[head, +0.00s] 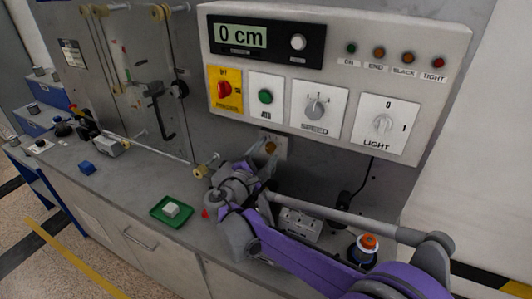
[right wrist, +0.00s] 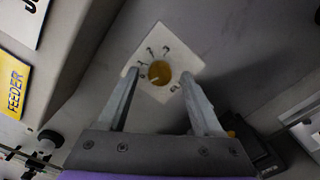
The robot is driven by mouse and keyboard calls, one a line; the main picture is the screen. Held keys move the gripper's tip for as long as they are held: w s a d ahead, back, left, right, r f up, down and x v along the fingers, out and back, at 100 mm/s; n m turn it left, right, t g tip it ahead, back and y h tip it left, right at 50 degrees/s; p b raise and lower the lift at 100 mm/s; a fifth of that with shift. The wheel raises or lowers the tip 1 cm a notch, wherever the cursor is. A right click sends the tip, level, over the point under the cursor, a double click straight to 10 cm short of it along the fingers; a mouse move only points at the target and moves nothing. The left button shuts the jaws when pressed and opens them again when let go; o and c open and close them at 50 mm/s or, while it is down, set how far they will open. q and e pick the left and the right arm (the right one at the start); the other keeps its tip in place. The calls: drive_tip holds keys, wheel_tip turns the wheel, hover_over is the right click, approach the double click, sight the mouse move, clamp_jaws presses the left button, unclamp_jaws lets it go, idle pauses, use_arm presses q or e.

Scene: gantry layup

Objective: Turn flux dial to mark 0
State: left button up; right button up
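The dial (right wrist: 160,72) is a round amber knob on a square white plate (right wrist: 184,55) with several small printed marks around it. It is the only dial of this kind in view; I take it as the flux dial. A pale line lies at the knob's lower left; the marks are too small to read surely. In the head view the dial (head: 270,147) sits below the control panel, its plate partly hidden by my gripper. My right gripper (right wrist: 159,78) is open, with one finger on each side of the dial, apparently not touching it. My left gripper is not in view.
The control panel (head: 455,35) overhangs above, with a display reading 0 cm, a yellow switch plate, a green button and a LIGHT knob (head: 382,124). A green tray (head: 157,212) with a pale block stands on the bench. An orange-topped spool (head: 369,242) stands near my right arm.

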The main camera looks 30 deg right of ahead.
drive_tip(key=v, duration=1)
drive_tip(key=shift+s+a+b, duration=0.3)
drive_tip(key=shift+b, duration=0.15)
